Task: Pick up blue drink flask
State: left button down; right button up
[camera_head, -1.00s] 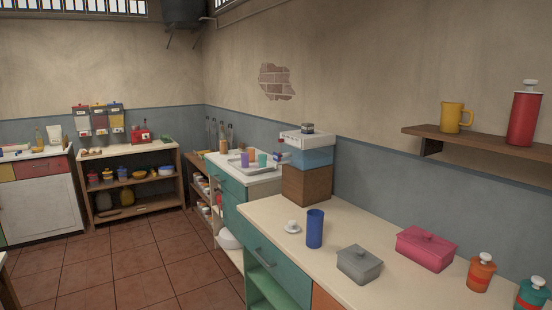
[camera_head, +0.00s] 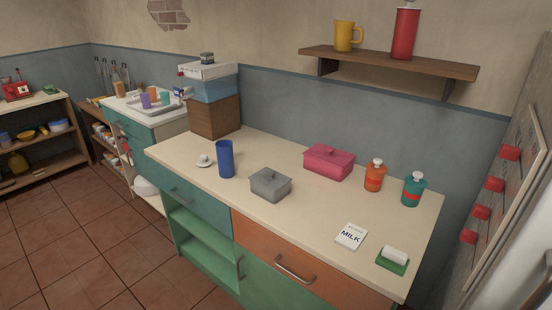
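A tall plain blue cup-like vessel (camera_head: 225,158) stands upright on the left part of the cream counter top (camera_head: 310,215), next to a small white cup and saucer (camera_head: 204,161). A teal-blue flask (camera_head: 413,189) with a white cap and a red band stands upright near the right end. An orange flask (camera_head: 374,176) of the same shape stands to its left. I cannot tell for certain which blue vessel the task names. Neither of my grippers is in view.
A grey lidded box (camera_head: 270,185) and a pink lidded box (camera_head: 328,162) stand mid-counter. A milk pack (camera_head: 351,237) and a green tray with a white roll (camera_head: 393,260) lie at the front right. A wall shelf (camera_head: 390,64) holds a yellow mug and red flask.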

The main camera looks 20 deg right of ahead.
aim_at(226, 160)
jog(key=i+j+z, duration=0.2)
jog(key=z, duration=0.3)
jog(key=i+j+z, duration=0.15)
jog(key=j+z, duration=1.3)
jog(key=i+l, duration=0.05)
